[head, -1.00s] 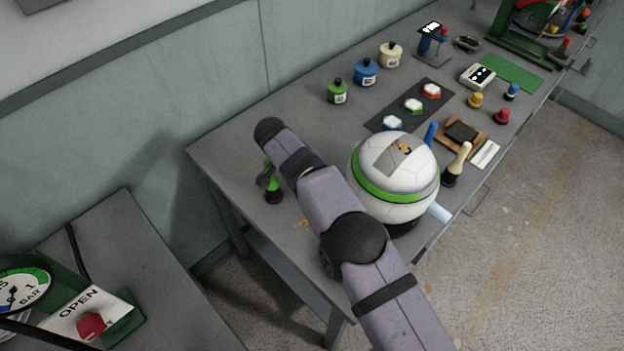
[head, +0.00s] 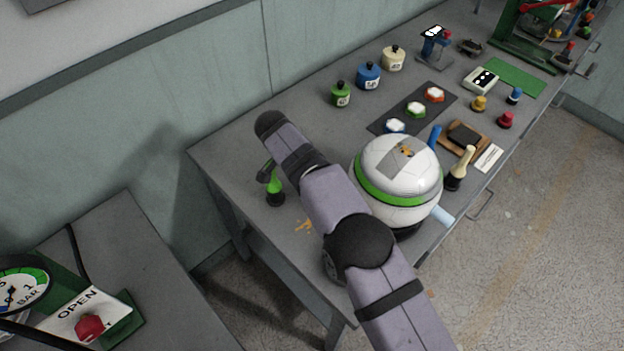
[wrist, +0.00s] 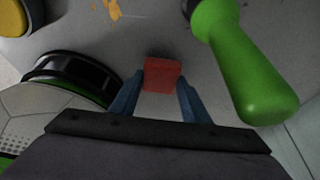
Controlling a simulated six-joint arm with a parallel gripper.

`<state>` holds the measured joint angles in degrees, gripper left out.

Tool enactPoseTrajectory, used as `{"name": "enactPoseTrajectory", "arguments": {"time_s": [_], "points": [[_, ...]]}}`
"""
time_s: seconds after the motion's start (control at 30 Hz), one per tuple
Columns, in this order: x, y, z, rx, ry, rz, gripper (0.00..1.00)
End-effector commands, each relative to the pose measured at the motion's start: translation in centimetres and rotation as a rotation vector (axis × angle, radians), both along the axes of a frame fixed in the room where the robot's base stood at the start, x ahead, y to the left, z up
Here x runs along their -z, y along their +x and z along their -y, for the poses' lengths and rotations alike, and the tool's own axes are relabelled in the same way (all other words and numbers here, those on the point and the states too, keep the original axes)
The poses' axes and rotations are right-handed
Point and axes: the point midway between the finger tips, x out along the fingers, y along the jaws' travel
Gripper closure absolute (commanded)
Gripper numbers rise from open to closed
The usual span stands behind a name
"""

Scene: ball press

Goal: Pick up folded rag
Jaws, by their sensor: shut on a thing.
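The folded rag is a small red block-like bundle (wrist: 161,75) in the wrist view. My gripper (wrist: 160,84) has its two blue fingers on either side of it and is shut on it. In the head view my arm hides the rag and the fingers. A green-handled tool (wrist: 243,62) stands close to the right of the gripper in the wrist view. It also shows in the head view (head: 275,187), upright near the bench's left end.
The white ball with a green band (head: 398,180) sits on a dark base to the right of my arm. Its base also shows at the left of the wrist view (wrist: 75,75). Small pots (head: 368,75) and a dark mat (head: 437,98) lie farther back. The bench's left end (head: 225,150) is bare.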

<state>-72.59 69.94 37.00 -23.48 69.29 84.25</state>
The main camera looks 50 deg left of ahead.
Motion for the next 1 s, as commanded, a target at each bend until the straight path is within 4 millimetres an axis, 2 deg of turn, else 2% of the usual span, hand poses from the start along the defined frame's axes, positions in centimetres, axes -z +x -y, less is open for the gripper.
{"name": "enactPoseTrajectory", "arguments": {"time_s": [0.17, 0.4, 0.6, 0.8, 1.0], "points": [[-3.1, 0.0, -0.1, 0.0, 0.008, 0.002, 0.79], [-9.5, 0.0, -0.1, 0.0, 0.005, 0.001, 0.79], [-13.4, 0.0, -0.1, 0.0, 0.002, 0.0, 0.79], [-15.1, 0.0, 0.0, 0.0, 0.0, -0.001, 0.79], [-15.7, 0.0, 0.0, 0.0, 0.0, -0.001, 0.79]]}}
